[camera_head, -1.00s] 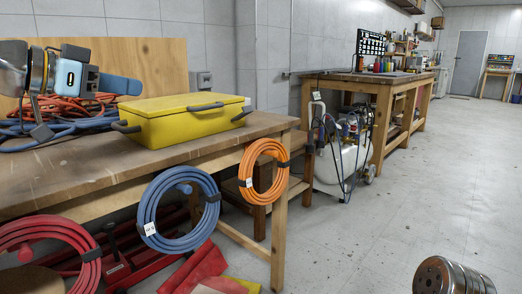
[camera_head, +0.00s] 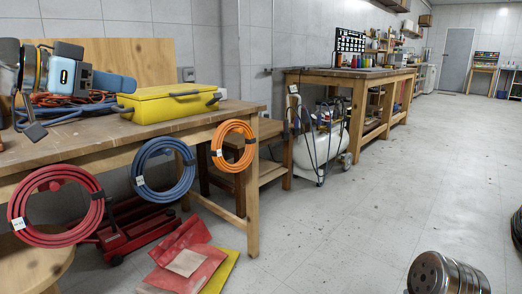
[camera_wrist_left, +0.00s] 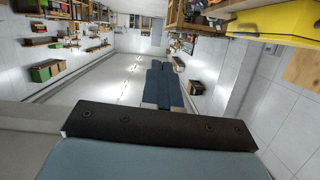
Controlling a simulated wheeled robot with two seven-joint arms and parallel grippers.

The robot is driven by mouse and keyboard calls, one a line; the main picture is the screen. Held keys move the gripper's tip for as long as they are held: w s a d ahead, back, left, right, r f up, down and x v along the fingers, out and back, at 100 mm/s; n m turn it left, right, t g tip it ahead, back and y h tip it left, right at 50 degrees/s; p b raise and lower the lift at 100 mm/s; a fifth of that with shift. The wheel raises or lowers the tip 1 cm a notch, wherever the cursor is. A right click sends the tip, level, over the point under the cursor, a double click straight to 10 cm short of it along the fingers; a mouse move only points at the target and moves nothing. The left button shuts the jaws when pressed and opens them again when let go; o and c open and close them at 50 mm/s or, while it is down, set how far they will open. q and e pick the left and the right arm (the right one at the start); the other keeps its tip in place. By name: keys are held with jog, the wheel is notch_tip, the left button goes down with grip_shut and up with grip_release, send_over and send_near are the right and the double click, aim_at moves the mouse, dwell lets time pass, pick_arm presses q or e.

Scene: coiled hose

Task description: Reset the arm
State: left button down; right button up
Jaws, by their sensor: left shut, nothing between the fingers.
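My left arm comes in at the upper left, above the workbench. My left gripper (camera_head: 124,84) has blue fingers pointing right, just behind the yellow toolbox in the picture. In the left wrist view the fingers (camera_wrist_left: 158,70) lie together, shut, with nothing between them. A red coiled hose (camera_head: 93,186), a blue coiled hose (camera_head: 190,176) and an orange coiled hose (camera_head: 250,150) hang along the bench's front. The left gripper is apart from all three. My right gripper is not in view.
The workbench (camera_head: 30,158) carries a yellow toolbox (camera_head: 165,105) and loose orange and blue hose or cable. A red jack (camera_head: 135,235) and red and yellow sheets lie below. A compressor (camera_head: 318,147) stands beyond. The floor (camera_head: 340,230) at right is largely clear.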

pick_arm(q)
jog(key=w+f+n+g+y, duration=0.1)
jog(key=w+f+n+y, duration=0.15)
jog(key=w+f, duration=0.8)
jog(key=w+d+f+n+g+y, duration=0.1)
jog(key=w+f+n, duration=0.15)
jog(key=f, duration=1.25)
jog(key=w+d+f+n+g+y, duration=0.1)
jog(key=w+d+f+n+g, duration=0.15)
jog(key=f, duration=1.25)
jog(key=s+d+f+n+g, duration=0.15)
jog(key=s+f, duration=0.35)
jog(key=f, duration=0.5)
jog(key=s+d+f+g+y, duration=0.15)
jog(key=s+f, duration=0.35)
jog(key=f, duration=0.5)
jog(key=s+d+f+n+g, duration=0.15)
jog(key=s+f, duration=0.35)
jog(key=f, duration=0.6)
jog(key=s+d+f+g, duration=0.15)
jog(key=s+f, duration=0.25)
jog(key=s, duration=0.4)
jog(key=s+d+f, duration=0.2)
jog(key=s+f, duration=0.2)
jog(key=s, duration=0.5)
notch_tip(320, 180, up, 12)
jog(key=p, duration=1.2)
jog(key=shift+s+d, duration=0.3)
jog(key=shift+d, duration=0.05)
